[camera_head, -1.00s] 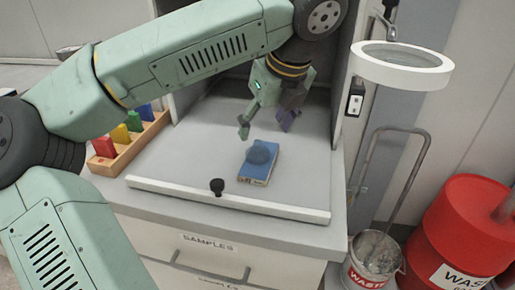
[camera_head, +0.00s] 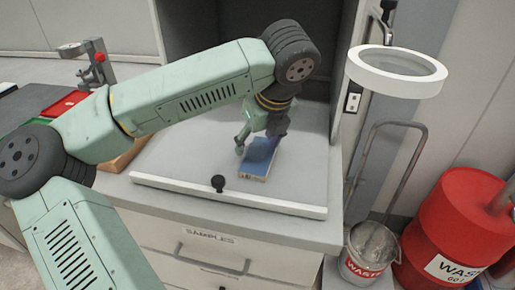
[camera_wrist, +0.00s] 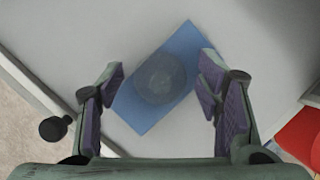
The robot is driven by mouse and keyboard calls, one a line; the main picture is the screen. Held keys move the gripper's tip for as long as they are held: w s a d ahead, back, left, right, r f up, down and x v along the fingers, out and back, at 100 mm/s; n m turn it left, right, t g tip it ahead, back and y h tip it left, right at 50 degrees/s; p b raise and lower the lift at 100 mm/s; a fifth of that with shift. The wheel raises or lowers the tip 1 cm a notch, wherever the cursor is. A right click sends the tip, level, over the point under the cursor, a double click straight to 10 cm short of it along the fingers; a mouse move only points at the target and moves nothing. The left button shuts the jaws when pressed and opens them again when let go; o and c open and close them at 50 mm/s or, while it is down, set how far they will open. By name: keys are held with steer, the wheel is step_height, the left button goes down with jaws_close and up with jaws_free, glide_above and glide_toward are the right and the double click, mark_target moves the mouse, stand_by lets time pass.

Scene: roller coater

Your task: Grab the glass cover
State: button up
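The glass cover (camera_wrist: 160,78) is a round, see-through grey dome on a flat blue block (camera_wrist: 138,119) in the wrist view. In the head view the blue block (camera_head: 258,166) lies on the grey worktop, and I cannot clearly make out the cover there because my gripper is close to it. My gripper (camera_wrist: 161,76) is open, with one purple-padded finger to each side of the cover in the picture. No touch with the cover shows. In the head view my gripper (camera_head: 259,138) points down just over the block.
A white bar with a black knob (camera_head: 218,183) runs along the worktop's front edge. Cabinet walls stand behind and to the right. A white ring lamp (camera_head: 397,69), a waste bucket (camera_head: 369,253) and a red drum (camera_head: 462,225) are at the right. The worktop left of the block is clear.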

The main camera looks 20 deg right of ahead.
steer(key=c, duration=1)
steer(key=shift+r, duration=0.1)
